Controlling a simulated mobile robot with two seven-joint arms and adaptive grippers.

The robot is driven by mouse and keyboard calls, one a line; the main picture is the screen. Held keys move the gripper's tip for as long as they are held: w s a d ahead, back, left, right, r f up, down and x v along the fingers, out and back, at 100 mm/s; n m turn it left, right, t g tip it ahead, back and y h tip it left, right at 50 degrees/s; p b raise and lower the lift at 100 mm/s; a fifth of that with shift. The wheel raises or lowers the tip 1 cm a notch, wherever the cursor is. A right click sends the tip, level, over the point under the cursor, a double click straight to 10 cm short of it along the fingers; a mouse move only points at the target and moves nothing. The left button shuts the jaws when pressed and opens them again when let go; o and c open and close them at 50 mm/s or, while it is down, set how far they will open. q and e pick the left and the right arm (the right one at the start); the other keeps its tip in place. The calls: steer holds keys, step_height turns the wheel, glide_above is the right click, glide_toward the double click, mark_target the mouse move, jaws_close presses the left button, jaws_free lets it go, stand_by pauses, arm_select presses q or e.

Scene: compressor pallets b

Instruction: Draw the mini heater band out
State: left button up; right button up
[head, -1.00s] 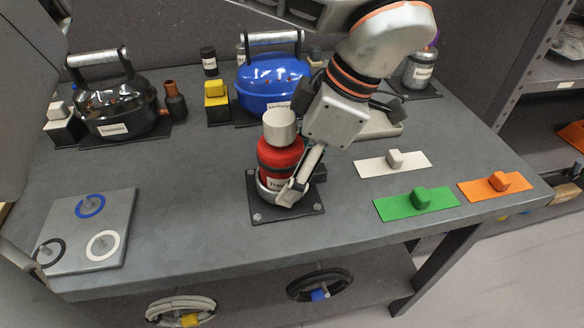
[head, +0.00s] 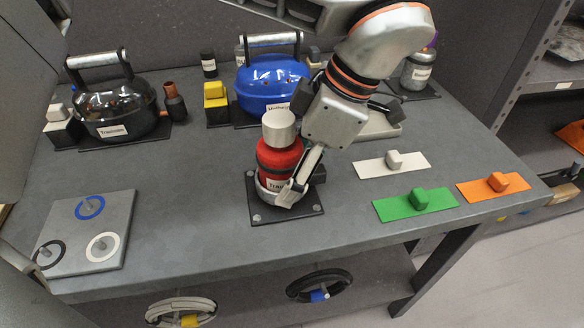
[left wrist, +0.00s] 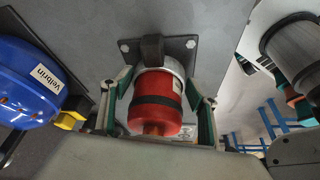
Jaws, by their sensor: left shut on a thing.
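A small red canister (head: 279,160) with a silver cap and a dark stripe stands upright on a dark square plate (head: 262,216). A pale band (head: 267,196), which looks like the mini heater band, rings its foot. The band also shows in the left wrist view (left wrist: 172,68), beside a black block (left wrist: 152,50). My left gripper (head: 276,190) comes down over the canister, its fingers low on either side at the band. In the left wrist view the fingers flank the red body, and my left gripper (left wrist: 160,80) is shut on the band. The far finger is mostly hidden in the head view.
A blue pot-like compressor (head: 270,84) and a black one (head: 117,105) stand behind. White (head: 370,166), green (head: 390,208) and orange (head: 475,190) plates lie at right. A grey board with rings (head: 118,212) lies front left. The table's front middle is clear.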

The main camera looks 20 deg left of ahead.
mark_target(291, 119)
arm_select(q)
steer(key=shift+r+p, duration=0.4)
steer(key=shift+r, duration=0.35)
steer(key=shift+r+p, duration=0.6)
steer(key=shift+r, duration=0.3)
steer(key=shift+r+p, duration=0.35)
steer(key=shift+r, duration=0.6)
steer(key=shift+r+p, duration=0.4)
steer(key=shift+p, duration=0.1)
steer(key=shift+r, duration=0.35)
steer(key=shift+r+p, duration=0.9)
steer(key=shift+r, duration=0.05)
steer(key=shift+r+p, duration=0.75)
steer(key=shift+r, duration=0.2)
steer(key=shift+r+p, duration=0.55)
steer(key=shift+r, duration=0.2)
steer(key=shift+r+p, duration=0.7)
steer(key=shift+r, duration=0.05)
steer(key=shift+r+p, duration=0.85)
steer(key=shift+r, duration=0.05)
steer(key=shift+r+p, duration=1.35)
arm_select(e)
step_height(291, 119, up, 8)
steer(key=shift+s+m, duration=0.3)
